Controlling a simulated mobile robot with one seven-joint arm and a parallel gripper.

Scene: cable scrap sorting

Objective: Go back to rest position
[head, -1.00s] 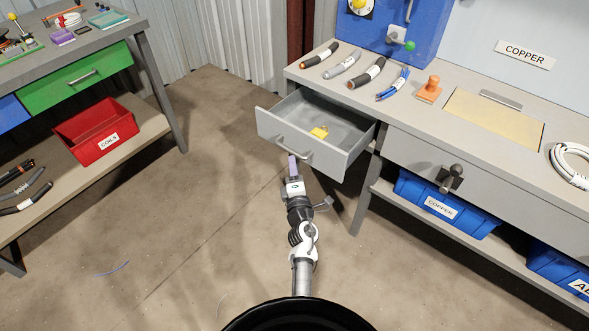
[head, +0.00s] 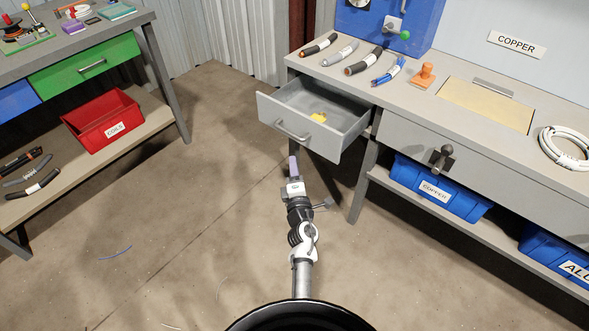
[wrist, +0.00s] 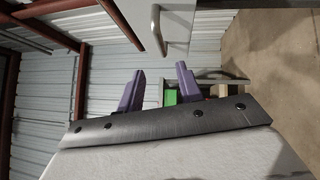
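My gripper (head: 293,165) is in front of and below the open grey drawer (head: 337,139), apart from it. In the wrist view its two purple fingers (wrist: 158,88) stand apart with nothing between them, so it is open and empty. A small yellow object (head: 318,117) lies inside the drawer. The drawer's handle also shows in the wrist view (wrist: 157,30), beyond the fingertips.
The workbench (head: 418,103) on the right carries cable pieces and an orange stamp-like object (head: 424,76). Blue bins (head: 436,190) sit on its lower shelf. A left table has a green drawer (head: 84,68) and red bin (head: 107,117). The floor between is mostly clear.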

